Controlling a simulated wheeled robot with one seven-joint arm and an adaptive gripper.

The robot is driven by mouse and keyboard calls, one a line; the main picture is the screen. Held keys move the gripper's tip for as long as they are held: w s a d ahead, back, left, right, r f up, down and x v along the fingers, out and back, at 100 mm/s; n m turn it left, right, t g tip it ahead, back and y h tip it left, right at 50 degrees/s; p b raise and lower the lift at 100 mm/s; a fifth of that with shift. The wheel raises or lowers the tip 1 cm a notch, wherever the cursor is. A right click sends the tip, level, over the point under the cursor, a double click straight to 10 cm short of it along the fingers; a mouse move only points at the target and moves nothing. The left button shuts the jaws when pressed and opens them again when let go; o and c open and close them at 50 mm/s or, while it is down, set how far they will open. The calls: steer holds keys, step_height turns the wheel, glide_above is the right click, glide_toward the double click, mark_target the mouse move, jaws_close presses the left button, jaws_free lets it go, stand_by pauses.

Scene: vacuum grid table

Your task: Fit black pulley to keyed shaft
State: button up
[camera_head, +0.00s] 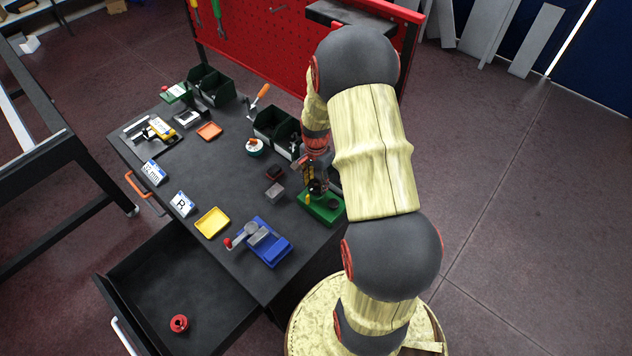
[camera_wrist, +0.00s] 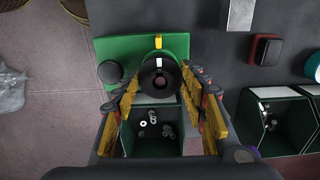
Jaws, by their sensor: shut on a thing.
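My gripper (camera_wrist: 160,82) is shut on the black pulley (camera_wrist: 161,74), one yellow finger on each side of it. The pulley is a dark ring with a round central hole and a white mark on its upper edge. It is over the green base (camera_wrist: 106,47), whose yellow mark shows just above the white one, nearly in line. The keyed shaft is not clearly visible; I cannot tell whether it is in the hole. A black round part (camera_wrist: 110,72) is on the base's left side. In the head view, my gripper (camera_head: 316,178) is above the green base (camera_head: 318,209), partly hidden by my arm.
A blue vise (camera_head: 266,246) stands at the front. An open drawer (camera_head: 205,262) holds a red spool (camera_head: 179,323). The table's middle is clear.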

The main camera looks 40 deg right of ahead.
steer(key=shift+f+b, duration=0.45)
steer(key=shift+f, duration=0.25)
stand_by(0.3)
stand_by(0.4)
steer(key=o, duration=1.3)
step_height(320, 180, up, 12)
steer(key=shift+r, duration=0.1)
stand_by(0.4)
